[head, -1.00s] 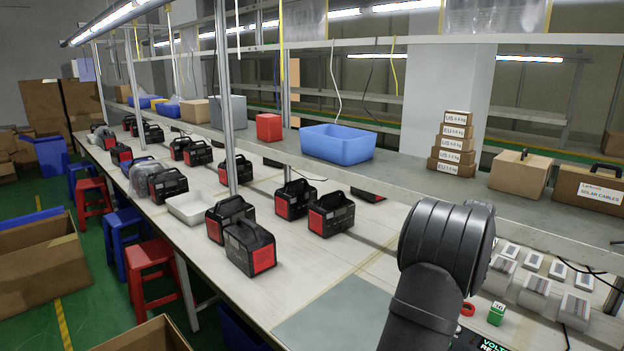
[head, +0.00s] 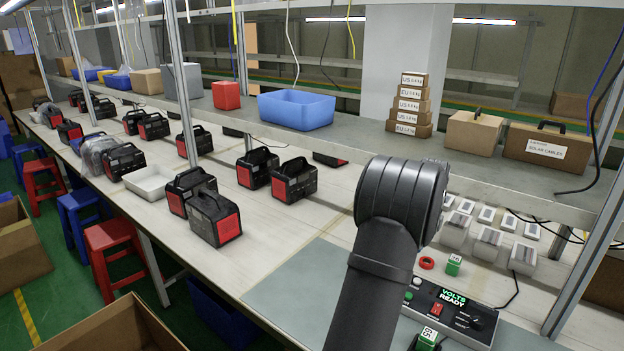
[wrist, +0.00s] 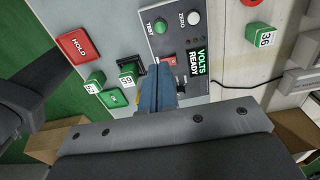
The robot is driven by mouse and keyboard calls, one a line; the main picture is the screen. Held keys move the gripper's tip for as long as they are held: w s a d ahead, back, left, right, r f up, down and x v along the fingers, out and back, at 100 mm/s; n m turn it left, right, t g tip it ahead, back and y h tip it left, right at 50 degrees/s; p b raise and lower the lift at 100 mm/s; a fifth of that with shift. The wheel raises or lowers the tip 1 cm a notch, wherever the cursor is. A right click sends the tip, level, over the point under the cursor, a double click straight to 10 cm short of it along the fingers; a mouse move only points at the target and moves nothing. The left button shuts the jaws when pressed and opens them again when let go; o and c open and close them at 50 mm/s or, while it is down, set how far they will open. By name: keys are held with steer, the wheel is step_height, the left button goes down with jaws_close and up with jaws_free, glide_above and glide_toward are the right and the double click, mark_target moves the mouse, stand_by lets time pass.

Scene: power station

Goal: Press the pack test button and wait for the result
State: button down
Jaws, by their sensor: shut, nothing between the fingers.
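The tester (head: 468,320) lies at the bottom right of the head view, its display (head: 452,297) reading "VOLTS READY". In the wrist view the green button (wrist: 160,26) is beside the label "TEST", and a white button (wrist: 193,18) is beside "ZERO". The display (wrist: 198,62) also reads "VOLTS READY" there. My gripper (wrist: 160,72) is shut and empty, its blue fingers over the lower edge of the tester, apart from the green button in the picture. Its height above the panel cannot be told. The fingers cover part of the panel near a red switch.
A red HOLD pad (wrist: 78,45) and a green pad (wrist: 112,98) lie left of the tester. Numbered green blocks (wrist: 95,82) stand near them, one at a black holder (wrist: 128,66). Another green block (wrist: 261,36) stands right. Black-and-red packs (head: 293,182) stand further along the bench.

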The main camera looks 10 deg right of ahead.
steer(key=shift+f, duration=0.1)
step_height(320, 180, down, 7)
steer(key=s+m+t+y, duration=0.1)
steer(key=m+t+y, duration=0.2)
steer(key=m+t, duration=0.5)
steer(key=shift+s+d+m+t, duration=0.2)
steer(key=shift+m+t, duration=0.1)
steer(key=shift+m, duration=2.7)
steer(key=shift+w+f, duration=0.1)
steer(key=shift+f, duration=4.25)
steer(key=shift+f, duration=0.4)
